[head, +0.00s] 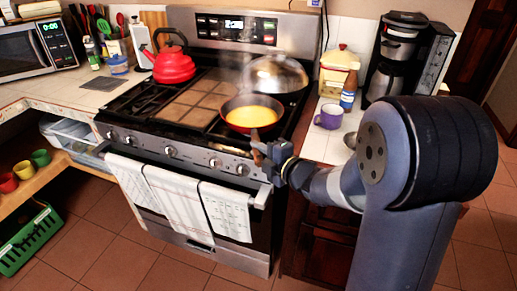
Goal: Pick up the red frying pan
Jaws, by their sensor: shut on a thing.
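The red frying pan (251,127) sits on the front right part of the stove top. It is round, with a dark inner wall and a red outer side, and holds yellow-orange food (251,116). Its handle points toward the front edge of the stove, where a brown piece shows at my gripper. My gripper (262,158) is at that handle, in front of the pan, and is shut on it. The fingers are small in the view and partly hidden by the wrist. I cannot tell whether the pan is clear of the burner.
A domed metal lid (277,74) is right behind the pan, with steam near it. A red kettle (173,65) stands at the back left of the stove. A purple mug (329,117) and a blue bottle (348,93) stand on the right counter. Towels (187,200) hang on the oven front.

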